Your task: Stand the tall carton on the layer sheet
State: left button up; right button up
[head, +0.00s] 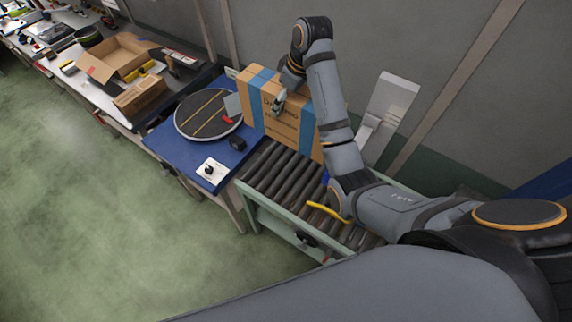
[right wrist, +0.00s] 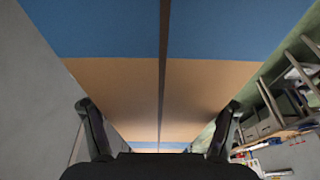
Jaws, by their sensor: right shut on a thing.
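The tall carton (head: 262,122), brown with blue bands and dark print, stands upright at the far end of the roller conveyor, beside the blue table. My right gripper (head: 279,103) is shut on its upper part. In the right wrist view the carton (right wrist: 205,90) fills the space between the two fingers (right wrist: 160,128). Whether its base touches the rollers is hard to tell. A round dark disc (head: 190,108) with yellow stripes lies on the blue table left of the carton. I cannot tell for sure which thing is the layer sheet. My left gripper is not in view.
The roller conveyor (head: 275,172) has a yellow curved piece (head: 328,211) near its front. On the blue table (head: 172,146) are a white plate with a black knob (head: 212,171) and a dark object (head: 237,143). An open cardboard box (head: 118,60) stands on the bench further left.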

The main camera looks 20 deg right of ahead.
aim_at(285, 130)
pick_arm(q)
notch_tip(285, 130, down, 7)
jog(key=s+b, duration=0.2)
jog(key=b, duration=0.3)
pick_arm(e)
notch_tip(285, 130, down, 8)
jog(key=shift+r, duration=0.2)
jog(key=p+x, duration=0.1)
jog(key=x, duration=0.2)
jog(key=d+p+x, duration=0.1)
jog(key=x, duration=0.1)
jog(key=shift+s+f+p, duration=0.35)
jog(key=shift+f, duration=0.05)
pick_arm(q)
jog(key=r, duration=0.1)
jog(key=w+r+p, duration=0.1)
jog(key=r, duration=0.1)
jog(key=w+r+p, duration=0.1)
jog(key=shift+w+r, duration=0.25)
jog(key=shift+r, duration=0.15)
pick_arm(e)
notch_tip(285, 130, down, 13)
jog(key=shift+f, duration=0.15)
jog(key=o, duration=1.8)
jog(key=shift+s+f, duration=0.1)
jog(key=shift+s, duration=0.05)
